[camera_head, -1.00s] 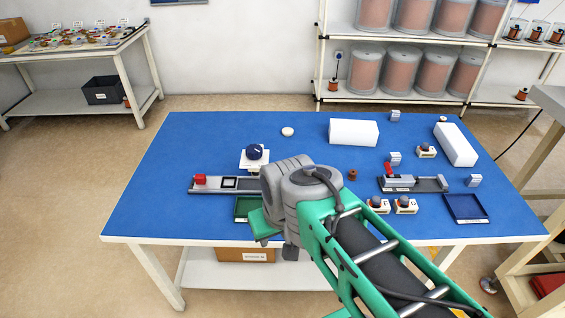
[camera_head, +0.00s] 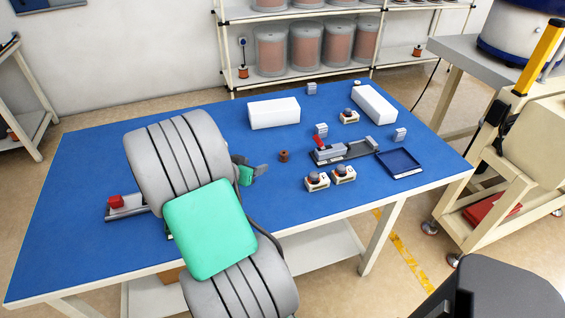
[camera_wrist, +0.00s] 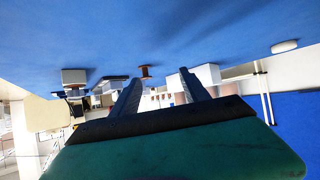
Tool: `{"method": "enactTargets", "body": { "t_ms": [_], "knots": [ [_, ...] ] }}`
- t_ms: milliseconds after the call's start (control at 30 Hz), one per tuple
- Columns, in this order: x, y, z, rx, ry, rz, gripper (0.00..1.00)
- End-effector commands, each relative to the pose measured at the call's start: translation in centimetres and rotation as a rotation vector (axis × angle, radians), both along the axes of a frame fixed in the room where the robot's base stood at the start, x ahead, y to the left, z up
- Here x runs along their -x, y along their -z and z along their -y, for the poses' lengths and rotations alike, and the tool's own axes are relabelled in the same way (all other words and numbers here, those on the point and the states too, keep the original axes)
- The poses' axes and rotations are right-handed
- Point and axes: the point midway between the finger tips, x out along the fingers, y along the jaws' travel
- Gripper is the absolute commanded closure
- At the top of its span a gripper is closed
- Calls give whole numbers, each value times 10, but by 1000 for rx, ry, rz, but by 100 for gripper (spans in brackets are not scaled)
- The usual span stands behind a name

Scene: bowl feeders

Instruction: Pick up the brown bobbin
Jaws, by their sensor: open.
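The small brown bobbin (camera_head: 284,156) stands upright on the blue table top, near its middle. My gripper (camera_head: 258,168) is low over the table, a little to the left of the bobbin and apart from it. My own arm hides part of the gripper in the head view. In the wrist view, which looks upside down, the open fingers (camera_wrist: 160,84) point toward the bobbin (camera_wrist: 145,72). The bobbin shows beyond the fingertips, nearer the left finger. Nothing is between the fingers.
A grey fixture (camera_head: 345,149) with a red part stands right of the bobbin. A blue tray (camera_head: 399,162) is farther right. White blocks (camera_head: 274,113) lie behind. Table around the bobbin is clear.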

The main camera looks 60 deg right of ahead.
Motion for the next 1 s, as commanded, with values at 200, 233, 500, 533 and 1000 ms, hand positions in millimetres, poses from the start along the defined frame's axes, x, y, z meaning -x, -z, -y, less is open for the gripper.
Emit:
{"method": "enactTargets", "body": {
  "t_ms": [200, 233, 500, 533, 1000],
  "knots": [
    [43, 13, 56, 155, 106, 19, 46],
    [43, 14, 60, 156, 106, 19, 46],
    [46, 24, 102, 153, 108, 18, 46],
    [46, 27, 107, 153, 108, 19, 46],
    [45, 34, 120, 153, 102, 20, 57]
  ]
}}
